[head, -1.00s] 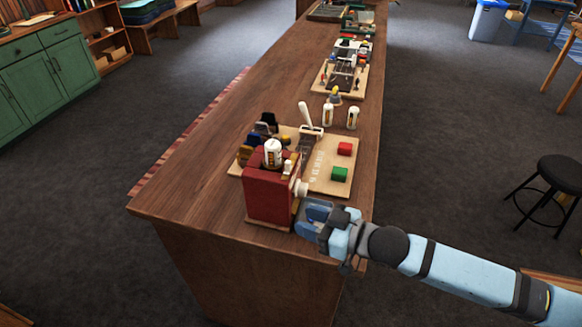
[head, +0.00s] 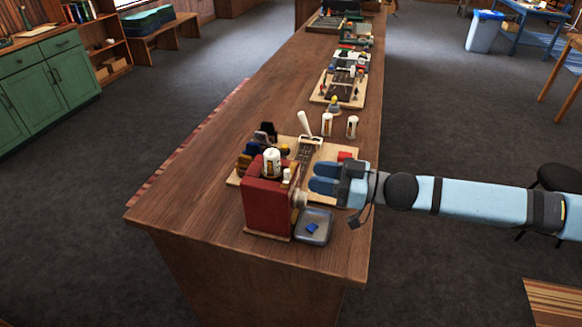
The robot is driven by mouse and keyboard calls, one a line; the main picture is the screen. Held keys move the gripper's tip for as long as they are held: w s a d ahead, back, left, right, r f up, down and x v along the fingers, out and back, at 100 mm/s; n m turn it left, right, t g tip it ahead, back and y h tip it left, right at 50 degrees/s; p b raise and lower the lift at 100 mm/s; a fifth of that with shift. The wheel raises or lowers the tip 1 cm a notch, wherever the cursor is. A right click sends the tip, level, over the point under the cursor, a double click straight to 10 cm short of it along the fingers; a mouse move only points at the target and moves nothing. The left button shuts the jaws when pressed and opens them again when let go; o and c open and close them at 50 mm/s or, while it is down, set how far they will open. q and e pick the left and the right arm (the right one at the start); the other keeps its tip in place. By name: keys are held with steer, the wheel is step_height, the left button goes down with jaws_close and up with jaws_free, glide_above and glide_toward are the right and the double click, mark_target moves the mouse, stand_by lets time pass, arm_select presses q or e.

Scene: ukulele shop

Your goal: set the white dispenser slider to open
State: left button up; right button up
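The dispenser is a red box (head: 268,208) at the near end of the counter. A white bottle-like piece (head: 271,163) with an orange mark stands on its top. A small white peg (head: 287,176) sits beside that piece, and a pale spout (head: 299,198) sticks out on the right side. I cannot tell for sure which white part is the slider. My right gripper (head: 323,179) is just right of the box, above the board, with its blue fingers pointing left. The fingers lie close together, and any gap is unclear. My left gripper is not in view.
A grey tray (head: 316,237) with a small blue piece (head: 312,228) stands right of the box. Two white bottles stand beyond. The counter's left side is clear.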

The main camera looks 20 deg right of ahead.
mark_target(291, 181)
steer(key=p+x, duration=0.1)
steer(key=x, duration=0.5)
steer(key=shift+w+a, duration=0.2)
steer(key=shift+a, duration=0.05)
jaws_close()
